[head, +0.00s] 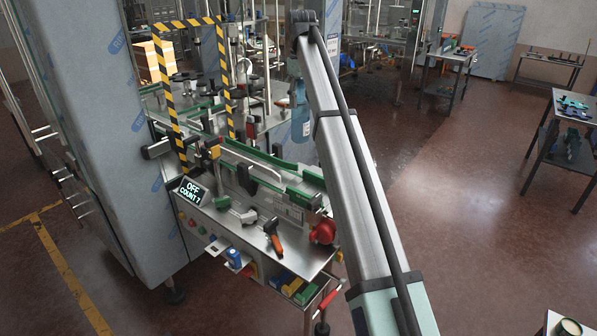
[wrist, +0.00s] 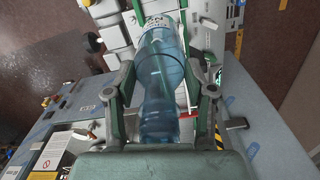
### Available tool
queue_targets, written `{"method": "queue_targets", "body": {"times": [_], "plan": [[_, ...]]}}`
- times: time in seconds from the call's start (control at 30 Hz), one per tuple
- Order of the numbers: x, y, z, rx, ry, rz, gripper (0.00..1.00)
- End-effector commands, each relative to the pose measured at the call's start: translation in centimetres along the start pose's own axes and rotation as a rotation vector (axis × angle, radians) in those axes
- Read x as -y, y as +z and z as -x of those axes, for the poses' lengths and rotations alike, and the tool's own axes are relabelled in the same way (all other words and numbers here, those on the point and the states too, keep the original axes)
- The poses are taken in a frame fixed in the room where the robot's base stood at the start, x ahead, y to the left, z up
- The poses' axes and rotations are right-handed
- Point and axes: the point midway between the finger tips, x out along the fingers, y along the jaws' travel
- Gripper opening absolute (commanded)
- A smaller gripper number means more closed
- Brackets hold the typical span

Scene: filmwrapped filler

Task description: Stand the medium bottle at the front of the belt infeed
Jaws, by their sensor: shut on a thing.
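A clear blue bottle (wrist: 160,70) lies between the two fingers of my gripper (wrist: 164,92) in the wrist view, and the fingers are shut on it. In the head view the bottle (head: 301,122) hangs roughly upright beside my arm, above and behind the right part of the belt line; the gripper itself is mostly hidden there. The belt infeed with green guide rails (head: 262,158) runs from upper left to lower right in front of the bottle. The exact gap between bottle and belt cannot be told.
A yellow-and-black striped frame (head: 165,85) stands over the line at the left. A tall grey cabinet (head: 95,130) stands left.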

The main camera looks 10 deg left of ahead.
Motion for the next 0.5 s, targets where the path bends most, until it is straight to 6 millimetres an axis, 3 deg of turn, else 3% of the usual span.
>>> {"method": "queue_targets", "body": {"times": [0.33, 0.47, 0.5], "plan": [[0.0, 0.0, -5.9, 0.0, 0.0, 0.0, 0.17], [0.1, 0.1, -9.2, 0.0, 0.0, 0.0, 0.17], [0.1, 0.2, -9.2, 0.002, -0.001, 0.0, 0.17]]}}
